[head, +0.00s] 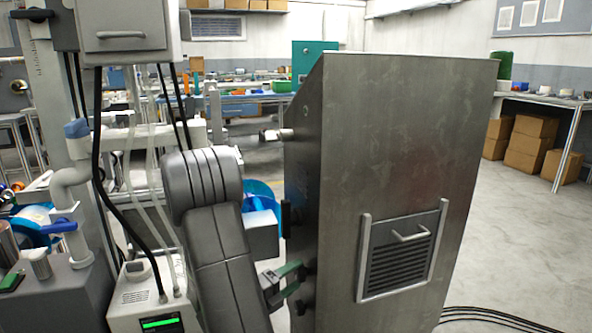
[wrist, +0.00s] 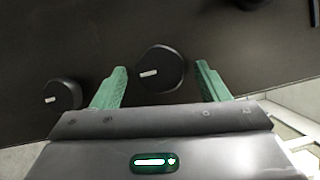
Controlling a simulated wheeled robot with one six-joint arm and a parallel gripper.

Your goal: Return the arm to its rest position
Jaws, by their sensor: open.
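My gripper (head: 289,281) is at the left side of a tall grey metal cabinet (head: 395,150), low down, with its green fingers pointing at the cabinet. In the wrist view my gripper (wrist: 165,82) is open, its two green fingers apart. A round black knob (wrist: 160,68) with a white mark shows between the fingers; I cannot tell whether they touch it. A second black knob (wrist: 64,95) with a white mark is to the left, outside the fingers. My arm is stretched out low, and its grey links hide part of what is behind it.
A grey machine with hoses and a small box with a green display (head: 160,322) stand at the left, close to my arm. Blue reels (head: 262,195) show behind the arm. Cables lie on the floor at the right. Open floor (head: 530,240) is right of the cabinet.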

